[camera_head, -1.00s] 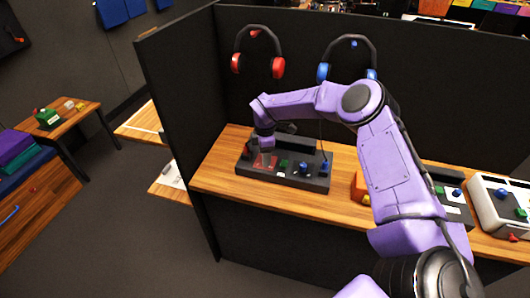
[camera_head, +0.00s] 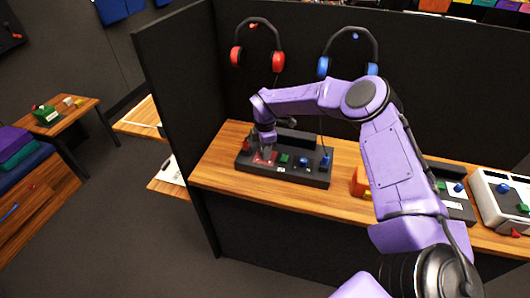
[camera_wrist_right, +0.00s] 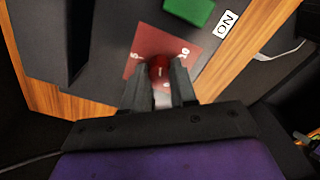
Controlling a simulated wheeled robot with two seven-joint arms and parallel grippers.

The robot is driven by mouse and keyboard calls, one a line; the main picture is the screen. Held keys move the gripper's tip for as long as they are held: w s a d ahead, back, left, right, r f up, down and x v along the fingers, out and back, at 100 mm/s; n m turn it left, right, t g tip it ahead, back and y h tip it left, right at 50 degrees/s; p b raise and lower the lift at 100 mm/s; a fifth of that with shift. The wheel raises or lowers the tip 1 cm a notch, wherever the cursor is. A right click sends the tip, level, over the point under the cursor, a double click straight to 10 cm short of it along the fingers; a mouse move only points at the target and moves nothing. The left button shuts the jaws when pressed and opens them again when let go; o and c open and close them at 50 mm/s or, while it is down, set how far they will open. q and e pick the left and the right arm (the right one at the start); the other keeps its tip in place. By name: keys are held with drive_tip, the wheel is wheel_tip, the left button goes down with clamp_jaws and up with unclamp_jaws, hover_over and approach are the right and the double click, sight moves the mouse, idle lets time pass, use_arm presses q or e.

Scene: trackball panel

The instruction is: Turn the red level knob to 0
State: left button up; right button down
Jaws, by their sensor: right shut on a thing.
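The black control panel (camera_head: 302,178) lies on the wooden counter in front of the dark partition. Its red plate (camera_head: 270,157) is at the left end, mostly under my right gripper (camera_head: 266,153). In the right wrist view, the red level knob (camera_wrist_right: 158,67) sits between the fingertips of the gripper (camera_wrist_right: 160,80), which is shut on it. White marks show on the red plate (camera_wrist_right: 144,44) around the knob; some are too small or hidden to read. A green block (camera_wrist_right: 190,10) and a white "ON" label (camera_wrist_right: 225,24) are beside the plate. My left gripper is out of view.
A blue knob (camera_head: 305,161) and a blue-topped control (camera_head: 325,161) are to the right on the panel. Red headphones (camera_head: 258,45) and blue headphones (camera_head: 348,52) hang behind. An orange block (camera_head: 360,182) and a white device (camera_head: 500,205) stand further right on the counter.

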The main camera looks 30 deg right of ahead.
drive_tip(key=n+b, duration=0.3)
drive_tip(key=shift+f, duration=0.2)
drive_tip(key=n+b, duration=0.2)
drive_tip(key=n, duration=0.3)
drive_tip(key=shift+r, duration=0.1)
drive_tip(key=n, duration=0.4)
drive_tip(key=shift+b, duration=0.4)
drive_tip(key=n, duration=0.5)
drive_tip(key=shift+s+r, duration=0.1)
drive_tip(key=n, duration=0.5)
drive_tip(key=shift+p, duration=0.35)
drive_tip(key=n+p, duration=0.1)
drive_tip(key=n, duration=0.5)
drive_tip(key=shift+d+n, duration=0.1)
drive_tip(key=shift+n, duration=0.3)
drive_tip(key=n+p, duration=0.1)
drive_tip(key=n, duration=0.4)
drive_tip(key=n+p, duration=0.1)
drive_tip(key=n, duration=0.5)
drive_tip(key=shift+n, duration=0.3)
